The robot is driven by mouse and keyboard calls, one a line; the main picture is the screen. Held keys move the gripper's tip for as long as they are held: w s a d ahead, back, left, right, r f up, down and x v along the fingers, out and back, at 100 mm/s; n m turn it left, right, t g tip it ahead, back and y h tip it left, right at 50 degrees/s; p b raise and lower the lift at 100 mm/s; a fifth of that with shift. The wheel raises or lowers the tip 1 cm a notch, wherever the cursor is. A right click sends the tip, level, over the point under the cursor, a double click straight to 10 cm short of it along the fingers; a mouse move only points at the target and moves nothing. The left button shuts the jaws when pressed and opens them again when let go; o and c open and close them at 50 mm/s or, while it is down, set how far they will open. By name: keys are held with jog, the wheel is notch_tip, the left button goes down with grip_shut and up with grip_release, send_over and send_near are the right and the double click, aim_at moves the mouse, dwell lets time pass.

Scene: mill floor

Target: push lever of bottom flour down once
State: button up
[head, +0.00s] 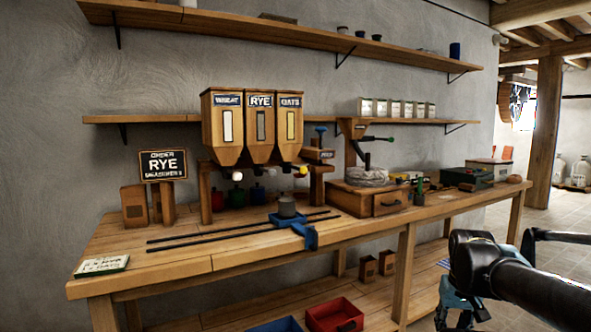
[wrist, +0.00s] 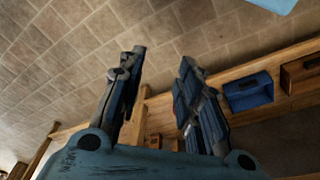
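Three wooden flour hoppers stand side by side at the wall in the head view. They are labelled WHEAT (head: 223,128), RYE (head: 262,128) and OATS (head: 291,128). A dark order sign (head: 163,166) reads RYE. A grey cup (head: 287,206) sits on a blue carriage (head: 305,235) on two dark rails. My gripper (head: 461,312) is at the lower right, away from the hoppers. The wrist view shows its two fingers (wrist: 160,75) apart and empty.
The wooden bench (head: 215,262) carries a hand mill (head: 366,178), a green box (head: 467,177) and small canisters. Red (head: 334,314) and blue (head: 277,325) bins sit low below it. Shelves hang above. Tiled floor (wrist: 60,55) lies under my gripper, with a blue bin (wrist: 249,92) nearby.

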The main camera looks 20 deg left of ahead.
grip_shut()
dwell(1.1)
